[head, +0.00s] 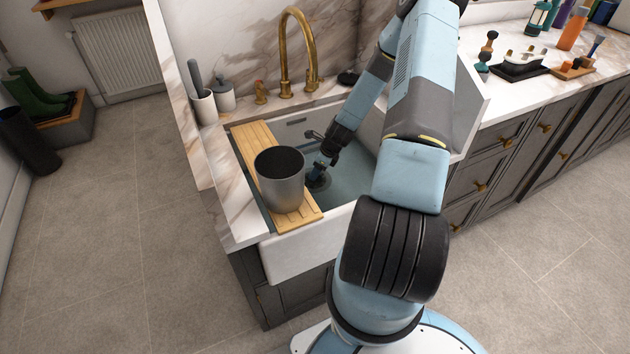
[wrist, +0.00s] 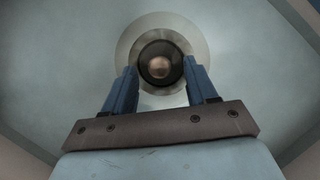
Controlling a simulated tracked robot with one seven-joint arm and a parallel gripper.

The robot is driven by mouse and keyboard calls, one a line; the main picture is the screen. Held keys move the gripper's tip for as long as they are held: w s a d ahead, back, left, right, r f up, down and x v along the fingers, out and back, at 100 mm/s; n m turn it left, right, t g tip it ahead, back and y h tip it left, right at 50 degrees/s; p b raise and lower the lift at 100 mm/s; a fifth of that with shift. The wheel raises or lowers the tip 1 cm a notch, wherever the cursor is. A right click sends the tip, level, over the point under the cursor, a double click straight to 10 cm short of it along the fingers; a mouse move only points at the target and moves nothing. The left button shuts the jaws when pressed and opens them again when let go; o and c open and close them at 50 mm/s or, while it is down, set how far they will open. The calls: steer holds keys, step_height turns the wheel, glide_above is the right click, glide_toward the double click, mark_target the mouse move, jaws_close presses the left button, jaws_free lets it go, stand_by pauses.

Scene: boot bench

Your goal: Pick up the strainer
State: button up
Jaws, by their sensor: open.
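The strainer (wrist: 161,52) is a small dark round piece with a lighter, coppery knob in its middle. It sits at the pale metal drain ring (wrist: 127,50) in the sink floor. In the head view the drain area (head: 321,184) is partly hidden by my gripper (head: 317,170), which points down into the sink. In the wrist view the two blue fingers of my gripper (wrist: 162,72) are apart, one on each side of the strainer. Nothing is held. I cannot tell whether the fingertips touch the strainer or are still above it.
A wooden board (head: 251,145) spans the left part of the sink (head: 350,165), with a grey metal pot (head: 281,186) standing on it, close left of my gripper. A brass tap (head: 311,62) rises behind the sink. The sink floor around the drain is clear.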

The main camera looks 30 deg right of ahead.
steer(key=shift+x, duration=0.85)
jaws_close()
